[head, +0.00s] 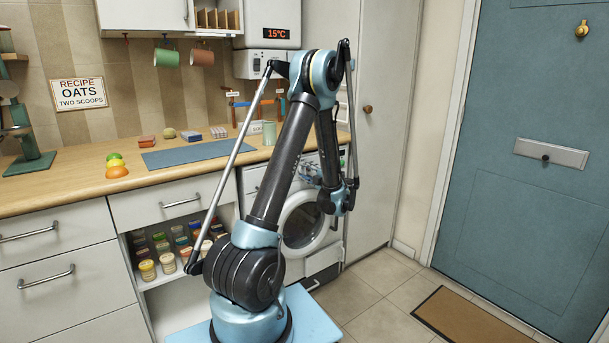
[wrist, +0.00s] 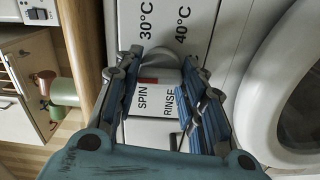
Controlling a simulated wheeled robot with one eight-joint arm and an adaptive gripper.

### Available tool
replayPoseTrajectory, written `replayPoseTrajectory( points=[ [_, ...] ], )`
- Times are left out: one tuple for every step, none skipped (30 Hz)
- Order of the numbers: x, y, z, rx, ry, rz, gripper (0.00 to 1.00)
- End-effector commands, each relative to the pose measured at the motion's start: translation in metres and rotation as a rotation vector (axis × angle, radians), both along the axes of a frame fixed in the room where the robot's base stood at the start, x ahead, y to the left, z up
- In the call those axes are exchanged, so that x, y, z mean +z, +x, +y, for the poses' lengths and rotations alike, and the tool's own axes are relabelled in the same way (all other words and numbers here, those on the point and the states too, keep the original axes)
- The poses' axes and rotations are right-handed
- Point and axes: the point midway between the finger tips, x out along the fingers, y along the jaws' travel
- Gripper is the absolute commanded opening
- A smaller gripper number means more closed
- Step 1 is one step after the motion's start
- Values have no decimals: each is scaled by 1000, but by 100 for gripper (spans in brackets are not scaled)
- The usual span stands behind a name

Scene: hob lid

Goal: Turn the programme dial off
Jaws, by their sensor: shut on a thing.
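The programme dial (wrist: 160,53) is a pale grey knob on the white front of the washing machine (head: 299,218). It sits between the fingertips of my gripper (wrist: 160,68) in the wrist view, and the blue-padded fingers are shut on it. A small red mark shows between the fingers, near the dial. The printed labels 30°C and 40°C lie above the dial, and SPIN and RINSE lie below it in that view. I cannot tell which setting it points to. In the head view the dial is hidden by my arm.
The round washer door (wrist: 298,110) is close on the right in the wrist view. A tall cupboard (head: 385,120) stands right of the machine. Tiled floor is clear toward the doormat (head: 470,322).

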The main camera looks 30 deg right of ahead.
Motion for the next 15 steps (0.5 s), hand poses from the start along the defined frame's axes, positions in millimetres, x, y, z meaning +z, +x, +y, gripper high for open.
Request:
replayPoseTrajectory(
  points=[
    [-2,0,3,5,-5,4,13],
    [-2,0,2,5,-6,5,13],
    [-2,0,2,5,-7,5,13],
    [-2,0,2,5,-7,5,13],
    [-2,0,2,5,-7,5,13],
    [-2,0,2,5,-7,5,13],
    [-2,0,2,5,-7,5,13],
    [-2,0,2,5,-7,5,13],
    [-2,0,2,4,-6,5,13],
    [-2,0,2,4,-6,5,13],
    [-2,0,2,4,-6,5,13],
    [-2,0,2,4,-6,6,44],
    [-2,0,2,4,-6,6,51],
    [-2,0,2,4,-6,5,57],
    [-2,0,2,3,-6,5,58]
  ],
)
